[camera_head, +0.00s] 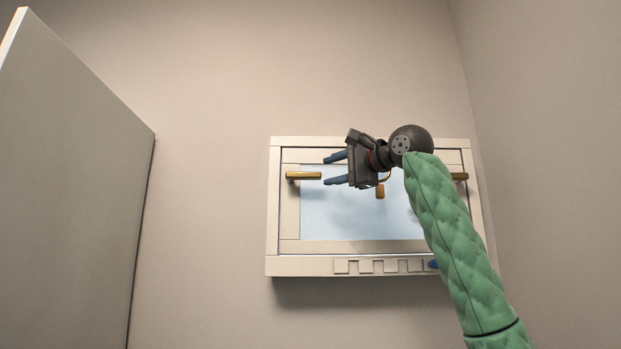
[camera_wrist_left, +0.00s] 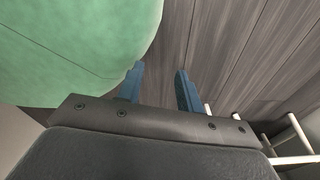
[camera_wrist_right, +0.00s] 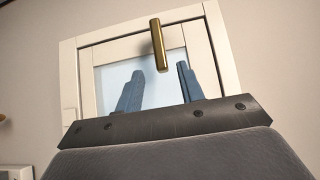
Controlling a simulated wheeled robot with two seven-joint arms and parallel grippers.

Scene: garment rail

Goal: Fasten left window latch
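The left window latch (camera_head: 303,176) is a brass bar lying level at the left side of the white window frame (camera_head: 288,220). My right gripper (camera_head: 327,170) is open and empty in front of the glass, with its blue fingers pointing left toward that latch. In the right wrist view a brass latch (camera_wrist_right: 159,45) shows beyond and between the open fingertips (camera_wrist_right: 160,75), with no contact visible. My left gripper (camera_wrist_left: 159,74) is open and empty in the left wrist view, and is outside the head view.
A second brass latch (camera_head: 460,177) is partly hidden behind my right arm. An orange-brown handle (camera_head: 380,192) shows below my right gripper. Cream blocks (camera_head: 390,266) line the window's lower edge. A grey panel (camera_head: 70,180) stands at left. White bars (camera_wrist_left: 295,145) are near my left gripper.

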